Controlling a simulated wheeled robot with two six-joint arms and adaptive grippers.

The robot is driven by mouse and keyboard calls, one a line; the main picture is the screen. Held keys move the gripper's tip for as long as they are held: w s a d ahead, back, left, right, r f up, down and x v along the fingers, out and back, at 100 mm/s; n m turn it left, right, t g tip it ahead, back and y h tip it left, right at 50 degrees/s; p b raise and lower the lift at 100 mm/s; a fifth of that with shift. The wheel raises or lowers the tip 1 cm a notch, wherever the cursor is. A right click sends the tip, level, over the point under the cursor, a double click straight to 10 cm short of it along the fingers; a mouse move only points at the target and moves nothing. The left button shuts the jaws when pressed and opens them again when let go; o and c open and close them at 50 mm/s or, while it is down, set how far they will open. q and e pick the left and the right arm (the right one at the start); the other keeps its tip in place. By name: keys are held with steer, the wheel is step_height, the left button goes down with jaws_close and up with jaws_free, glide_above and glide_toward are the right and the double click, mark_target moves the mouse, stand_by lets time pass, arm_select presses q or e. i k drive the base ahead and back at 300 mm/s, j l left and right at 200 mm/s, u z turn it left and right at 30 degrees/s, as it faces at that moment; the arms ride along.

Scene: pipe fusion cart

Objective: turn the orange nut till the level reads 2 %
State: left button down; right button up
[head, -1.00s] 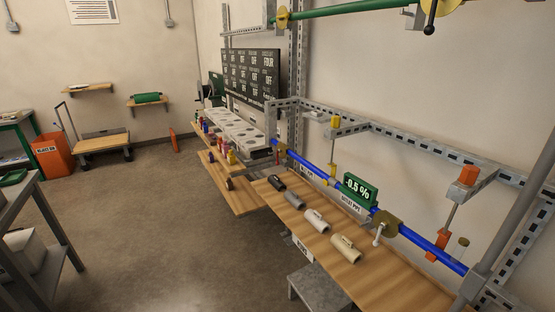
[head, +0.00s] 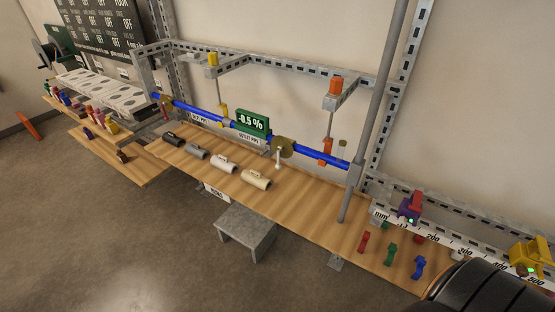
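The orange nut (head: 334,87) sits on top of the right hanger bracket, above a thin rod. The rod runs down to an orange clamp (head: 326,151) around the blue pipe (head: 308,155). The green level display (head: 252,122) stands at the pipe's middle and appears to read -0.5 %. A yellow nut (head: 211,59) tops the left hanger, with a yellow clamp (head: 224,111) below it.
A wooden bench (head: 290,204) runs under the pipe, with several short pipe pieces on it. A grey step (head: 247,232) stands in front. A vertical grey pole (head: 378,110) rises right of the orange nut. A ruler rail (head: 440,236) with coloured clamps lies at right.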

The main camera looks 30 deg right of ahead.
mark_target(335, 86)
steer(key=k+l+z, duration=0.4)
steer(key=l, duration=0.2)
steer(key=k+l+z, duration=0.4)
steer(key=l, duration=0.35)
steer(key=k+l+z, duration=0.2)
steer(key=l, duration=0.2)
